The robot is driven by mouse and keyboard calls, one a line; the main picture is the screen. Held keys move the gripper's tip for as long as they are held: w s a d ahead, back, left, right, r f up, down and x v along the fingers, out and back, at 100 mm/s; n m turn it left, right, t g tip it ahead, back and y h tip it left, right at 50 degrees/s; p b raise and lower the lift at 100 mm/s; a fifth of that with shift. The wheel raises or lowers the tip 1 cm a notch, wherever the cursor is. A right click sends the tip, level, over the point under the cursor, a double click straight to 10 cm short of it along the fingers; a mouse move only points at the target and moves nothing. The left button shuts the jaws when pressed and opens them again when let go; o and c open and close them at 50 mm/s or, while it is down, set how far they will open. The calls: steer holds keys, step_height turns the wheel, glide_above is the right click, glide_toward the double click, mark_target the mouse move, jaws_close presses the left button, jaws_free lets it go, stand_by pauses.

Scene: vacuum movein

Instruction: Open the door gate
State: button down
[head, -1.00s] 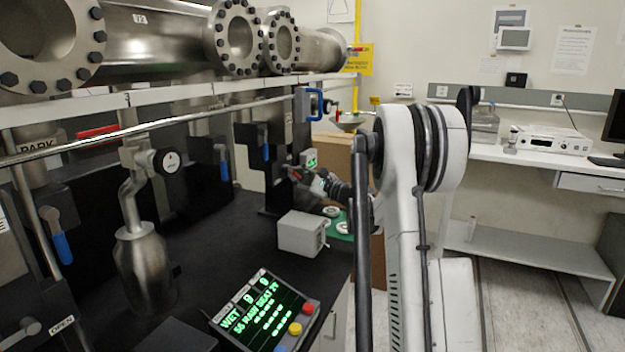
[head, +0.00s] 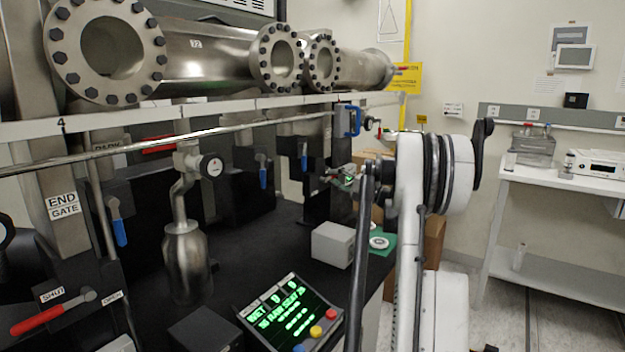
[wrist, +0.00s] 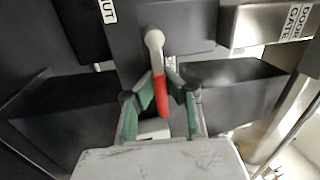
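The door gate's lever has a red handle (wrist: 161,96) on a pale metal shank, in the middle of the wrist view. A DOOR GATE label (wrist: 296,20) is at its upper right, and a partly cut-off label ending in "UT" (wrist: 107,11) is at the upper left. My gripper (wrist: 160,80) has its green-padded fingers on either side of the red handle, with narrow gaps visible. It looks open around the handle, not clamped. In the head view my gripper (head: 338,176) is small, near the far end of the black bench; the red handle is not clear there.
A grey box (head: 332,244) and a console with green text (head: 290,315) sit on the black bench (head: 262,240). A metal canister (head: 187,262) hangs nearer, and a long rail (head: 130,148) runs above.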

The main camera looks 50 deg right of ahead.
steer(key=shift+d+r, duration=0.15)
steer(key=shift+r, duration=0.15)
steer(key=c, duration=1.7)
jaws_free()
steer(key=shift+s, duration=0.15)
steer(key=shift+c, duration=0.2)
steer(key=shift+s+f, duration=0.15)
steer(key=shift+s, duration=0.1)
steer(key=v, duration=1.1)
steer(key=shift+s, duration=0.2)
